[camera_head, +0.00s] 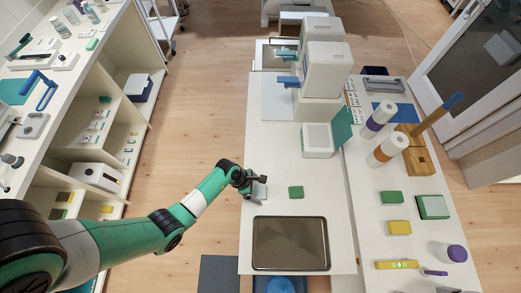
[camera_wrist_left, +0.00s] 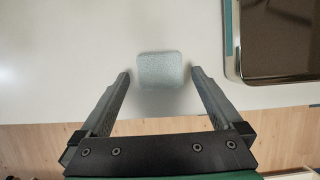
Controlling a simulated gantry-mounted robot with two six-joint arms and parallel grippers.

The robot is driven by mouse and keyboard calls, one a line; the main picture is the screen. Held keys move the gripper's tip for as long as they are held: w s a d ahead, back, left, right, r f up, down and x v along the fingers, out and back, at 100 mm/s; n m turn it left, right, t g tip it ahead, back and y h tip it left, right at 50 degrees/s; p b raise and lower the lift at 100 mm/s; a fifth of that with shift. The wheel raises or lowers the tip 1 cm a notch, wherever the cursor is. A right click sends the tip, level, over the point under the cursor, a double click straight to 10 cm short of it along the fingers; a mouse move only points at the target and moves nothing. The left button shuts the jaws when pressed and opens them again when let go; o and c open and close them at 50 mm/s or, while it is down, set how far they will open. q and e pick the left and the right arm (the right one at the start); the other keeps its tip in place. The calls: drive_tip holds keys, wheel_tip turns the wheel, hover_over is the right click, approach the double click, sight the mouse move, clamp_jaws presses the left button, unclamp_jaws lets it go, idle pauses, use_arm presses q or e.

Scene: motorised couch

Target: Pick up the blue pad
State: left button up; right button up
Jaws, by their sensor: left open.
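A pale blue-grey pad (camera_wrist_left: 161,69) lies flat on the white table top in the left wrist view. It sits just beyond and between the tips of my left gripper (camera_wrist_left: 160,79), whose two fingers are spread apart with nothing held. In the head view my left gripper (camera_head: 250,183) is over the left edge of the white table. The pad (camera_head: 261,190) is partly hidden beside the fingers there. My right gripper is not in view.
A dark tray (camera_head: 291,243) lies toward the table's near end; its rim (camera_wrist_left: 232,45) shows in the wrist view. A green pad (camera_head: 296,192) lies right of the gripper. A white machine (camera_head: 325,70) stands farther back. Yellow and green blocks sit on the right counter (camera_head: 372,215).

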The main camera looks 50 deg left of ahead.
use_arm(q)
drive_tip(key=shift+x, duration=1.05)
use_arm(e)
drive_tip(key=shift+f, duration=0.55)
use_arm(q)
drive_tip(key=c, duration=1.4)
drive_tip(key=shift+o, duration=0.2)
drive_tip(key=shift+r, duration=0.15)
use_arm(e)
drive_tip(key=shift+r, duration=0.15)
